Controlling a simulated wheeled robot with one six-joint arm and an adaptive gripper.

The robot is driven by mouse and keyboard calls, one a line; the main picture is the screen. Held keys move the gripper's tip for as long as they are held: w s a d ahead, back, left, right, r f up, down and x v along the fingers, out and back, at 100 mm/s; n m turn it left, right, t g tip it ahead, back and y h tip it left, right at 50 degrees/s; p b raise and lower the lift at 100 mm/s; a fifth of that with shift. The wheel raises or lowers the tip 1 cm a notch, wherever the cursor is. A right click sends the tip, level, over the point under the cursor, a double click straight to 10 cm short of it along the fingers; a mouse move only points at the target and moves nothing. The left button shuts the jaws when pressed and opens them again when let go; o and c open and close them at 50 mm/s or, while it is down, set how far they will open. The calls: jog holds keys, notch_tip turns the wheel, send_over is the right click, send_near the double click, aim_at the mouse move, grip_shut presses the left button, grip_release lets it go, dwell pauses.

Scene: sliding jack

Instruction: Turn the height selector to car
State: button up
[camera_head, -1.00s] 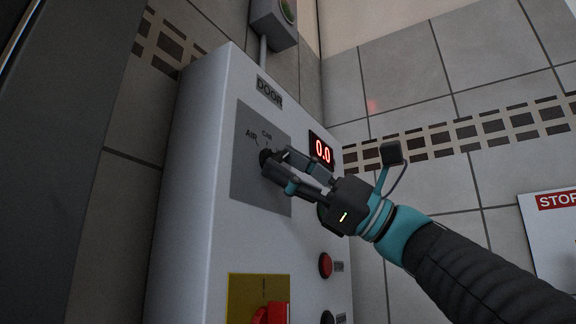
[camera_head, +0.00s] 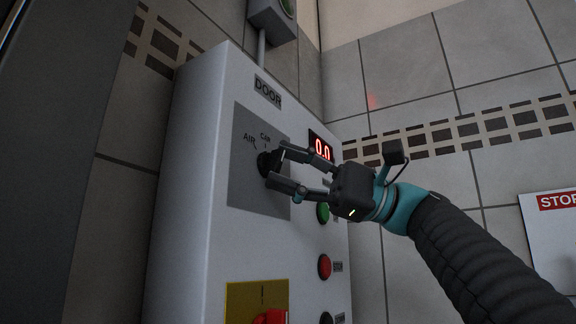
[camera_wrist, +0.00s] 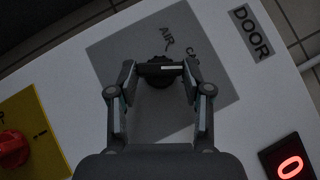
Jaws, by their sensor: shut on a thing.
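The height selector is a black knob (camera_head: 264,163) on a grey plate (camera_head: 245,190), below the labels AIR and CAR. In the wrist view the selector's bar (camera_wrist: 160,68) carries a white mark on its right half, the side of the CAR label (camera_wrist: 193,55). I cannot tell if it lines up exactly with CAR. My gripper (camera_head: 275,165) is at the knob from the right, with one finger above and one below. In the wrist view its fingertips (camera_wrist: 160,67) touch both ends of the bar, shut on it. The right finger partly hides the CAR label.
The white cabinet (camera_head: 190,200) also has a red display (camera_head: 321,147) reading 0.0, a green button (camera_head: 323,212), a red button (camera_head: 324,266) and a red switch on a yellow plate (camera_head: 240,300). A STOP sign (camera_head: 555,202) hangs at the right.

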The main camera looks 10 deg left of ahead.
jog(key=shift+r+n+h, duration=0.1)
jog(key=shift+n+h, duration=0.7)
jog(key=shift+n, duration=0.1)
jog(key=o, duration=1.2)
jog(key=shift+c, duration=0.2)
jog(key=v, duration=0.7)
jog(key=shift+d, duration=0.25)
jog(key=shift+w, duration=0.15)
